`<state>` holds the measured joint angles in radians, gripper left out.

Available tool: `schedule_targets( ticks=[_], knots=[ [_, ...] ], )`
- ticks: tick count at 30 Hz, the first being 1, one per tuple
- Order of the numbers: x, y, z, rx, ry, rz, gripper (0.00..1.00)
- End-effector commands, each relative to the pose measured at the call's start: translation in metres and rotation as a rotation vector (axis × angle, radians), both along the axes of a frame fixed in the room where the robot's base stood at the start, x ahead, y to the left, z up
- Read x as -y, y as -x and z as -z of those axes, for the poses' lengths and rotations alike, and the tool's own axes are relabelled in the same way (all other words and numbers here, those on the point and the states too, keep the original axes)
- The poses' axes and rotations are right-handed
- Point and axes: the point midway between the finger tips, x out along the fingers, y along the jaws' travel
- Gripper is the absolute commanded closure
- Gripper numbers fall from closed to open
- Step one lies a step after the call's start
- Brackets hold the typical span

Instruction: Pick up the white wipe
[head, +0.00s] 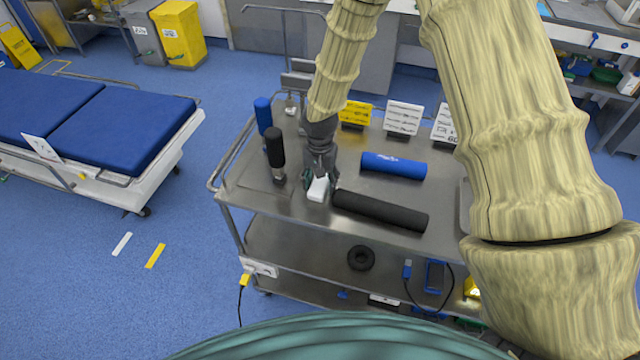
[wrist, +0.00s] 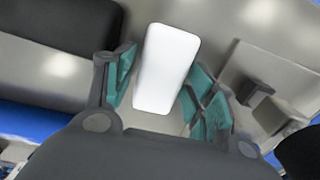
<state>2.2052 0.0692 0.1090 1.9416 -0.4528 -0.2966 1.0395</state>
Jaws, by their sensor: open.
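The white wipe (head: 318,188) is a small white block on the steel trolley top (head: 290,205), left of the black roll. In the wrist view the white wipe (wrist: 165,68) lies between the teal finger pads, with a gap visible on each side. My gripper (head: 316,178) is directly above the wipe and points down, and it hides the wipe's far end. In the wrist view my gripper (wrist: 162,88) is open, with its fingers on both sides of the wipe. I cannot tell how far down the fingers reach.
A black roll (head: 380,210) lies close to the right of the wipe, with a blue roll (head: 394,166) behind it. A black-topped upright tool (head: 275,152) and a blue-topped one (head: 263,115) stand to the left. Yellow (head: 355,114) and white (head: 403,118) label cards stand at the back.

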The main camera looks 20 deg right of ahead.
Motion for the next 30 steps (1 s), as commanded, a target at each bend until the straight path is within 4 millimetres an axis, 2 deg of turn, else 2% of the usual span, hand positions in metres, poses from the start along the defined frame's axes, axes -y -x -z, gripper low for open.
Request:
schedule_targets(
  ticks=[8, 12, 13, 23, 30],
  knots=[
    [0.0, 0.0, 0.001, 0.0, 0.0, 0.0, 0.45],
    [0.0, 0.0, 0.001, 0.0, 0.0, -0.001, 0.7],
    [0.0, 0.0, 0.001, 0.0, 0.0, -0.001, 0.72],
    [0.0, 0.0, 0.001, 0.0, 0.0, -0.001, 0.72],
    [0.0, -0.001, -0.015, 0.003, 0.001, -0.001, 0.72]
  ],
)
